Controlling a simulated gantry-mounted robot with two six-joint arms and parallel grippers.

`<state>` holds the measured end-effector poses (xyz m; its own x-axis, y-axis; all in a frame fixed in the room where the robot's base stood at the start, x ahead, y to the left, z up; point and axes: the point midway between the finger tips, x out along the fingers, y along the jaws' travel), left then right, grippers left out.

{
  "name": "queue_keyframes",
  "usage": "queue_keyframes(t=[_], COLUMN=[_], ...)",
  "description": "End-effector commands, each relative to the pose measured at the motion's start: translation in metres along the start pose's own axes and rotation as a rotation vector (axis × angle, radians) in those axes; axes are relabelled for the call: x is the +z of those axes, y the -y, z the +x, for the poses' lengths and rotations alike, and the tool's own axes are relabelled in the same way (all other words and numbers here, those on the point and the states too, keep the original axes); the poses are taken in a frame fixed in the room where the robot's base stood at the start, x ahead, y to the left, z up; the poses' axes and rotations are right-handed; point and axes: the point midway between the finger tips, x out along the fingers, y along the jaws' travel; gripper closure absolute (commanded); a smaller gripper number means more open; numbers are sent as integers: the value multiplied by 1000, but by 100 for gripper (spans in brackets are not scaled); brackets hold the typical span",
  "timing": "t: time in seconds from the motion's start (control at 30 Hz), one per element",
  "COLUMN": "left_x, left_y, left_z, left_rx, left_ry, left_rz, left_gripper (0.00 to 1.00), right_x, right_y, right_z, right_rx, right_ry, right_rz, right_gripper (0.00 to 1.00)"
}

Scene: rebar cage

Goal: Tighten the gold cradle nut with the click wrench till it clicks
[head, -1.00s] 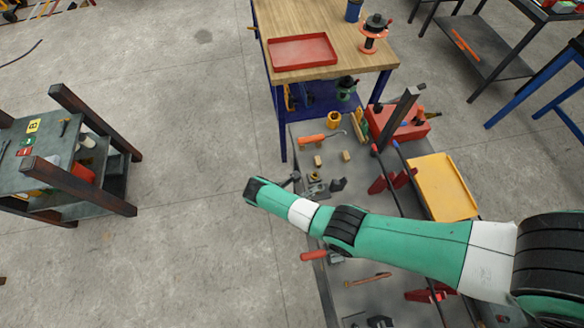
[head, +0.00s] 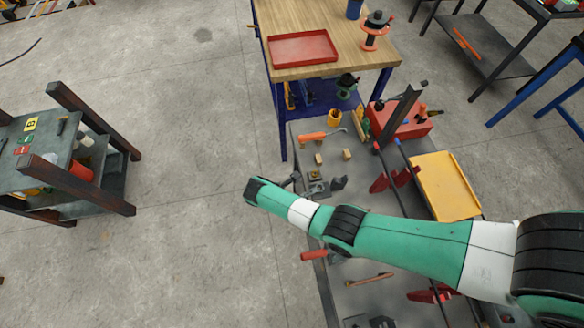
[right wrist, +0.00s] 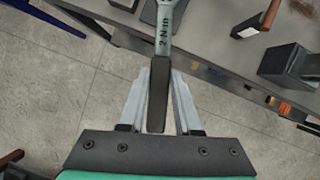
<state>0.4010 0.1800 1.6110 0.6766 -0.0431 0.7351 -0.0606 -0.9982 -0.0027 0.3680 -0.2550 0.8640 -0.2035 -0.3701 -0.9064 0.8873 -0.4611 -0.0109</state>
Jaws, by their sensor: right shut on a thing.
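My right gripper (right wrist: 157,92) is shut on the dark handle of the click wrench (right wrist: 164,42). The wrench's grey shaft, marked "2 N m", runs up out of the top of the right wrist view, so its head is hidden there. In the head view my right arm reaches in from the right and largely hides its own gripper. The gold cradle nut (head: 315,174) appears as a small gold spot on a dark fixture on the grey bench, just beyond the arm's end. I cannot tell whether the wrench touches it. My left gripper is not in view.
The grey bench (head: 303,158) holds small wooden blocks (head: 347,154), an orange-handled tool (head: 312,137), a yellow tray (head: 445,187) and dark bars. A wooden table (head: 330,30) with a red tray (head: 303,49) stands behind. Open floor (head: 190,130) lies left.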

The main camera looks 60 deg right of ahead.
Motion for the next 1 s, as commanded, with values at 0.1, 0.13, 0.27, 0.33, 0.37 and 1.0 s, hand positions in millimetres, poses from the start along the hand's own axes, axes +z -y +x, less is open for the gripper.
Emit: queue_keyframes(t=[0.1,0.13,0.27,0.33,0.37,1.0], left_x=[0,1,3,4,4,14], left_y=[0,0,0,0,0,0], left_z=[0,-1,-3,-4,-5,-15], left_rx=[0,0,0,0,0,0], left_ry=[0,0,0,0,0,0], left_rz=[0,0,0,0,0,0], left_gripper=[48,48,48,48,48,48], right_x=[0,0,-2,-2,-3,-9], right_y=[0,0,0,0,0,-1], right_z=[0,0,3,5,6,20], right_rx=[1,1,1,1,1,1], right_ry=[0,0,0,0,0,0], right_rz=[0,0,0,0,0,0], right_gripper=[100,100,100,100,100,100])
